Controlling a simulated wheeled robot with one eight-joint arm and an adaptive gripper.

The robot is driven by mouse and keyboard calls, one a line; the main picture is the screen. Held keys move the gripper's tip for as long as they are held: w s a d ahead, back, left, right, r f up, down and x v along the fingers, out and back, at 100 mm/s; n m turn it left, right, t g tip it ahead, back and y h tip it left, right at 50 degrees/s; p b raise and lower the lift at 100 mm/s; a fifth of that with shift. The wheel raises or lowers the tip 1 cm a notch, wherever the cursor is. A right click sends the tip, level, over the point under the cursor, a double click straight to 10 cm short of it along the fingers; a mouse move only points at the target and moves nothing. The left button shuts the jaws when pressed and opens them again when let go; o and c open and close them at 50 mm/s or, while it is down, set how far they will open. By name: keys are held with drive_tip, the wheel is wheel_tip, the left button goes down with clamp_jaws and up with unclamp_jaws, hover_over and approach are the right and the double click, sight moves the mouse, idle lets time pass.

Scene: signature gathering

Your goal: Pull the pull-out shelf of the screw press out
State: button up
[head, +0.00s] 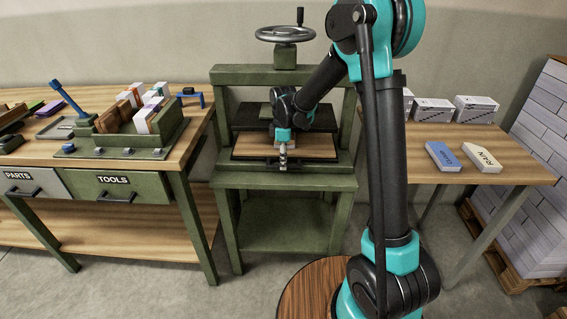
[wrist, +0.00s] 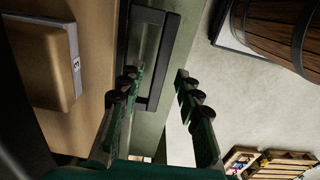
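The green screw press (head: 226,120) stands in the middle of the head view, with a handwheel on top. Its pull-out shelf (head: 252,147) has a wooden top and sits inside the frame; it fills the left of the wrist view (wrist: 95,60). A black bar handle (wrist: 168,55) is on the green front edge. My gripper (head: 283,165) is at the press front, pointing down. In the wrist view my gripper (wrist: 158,78) is open, with the handle showing between its fingers. I cannot tell whether a finger touches it. A grey-and-tan block (wrist: 45,65) lies on the shelf.
A workbench (head: 190,145) with a TOOLS drawer (head: 118,186) stands left of the press. A wooden table (head: 510,165) with boxes and two blocks is at the right. The wrist view shows a barrel (wrist: 275,30) and a pallet (wrist: 285,163).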

drive_tip(key=shift+f, duration=0.7)
drive_tip(key=shift+c, duration=0.4)
clamp_jaws()
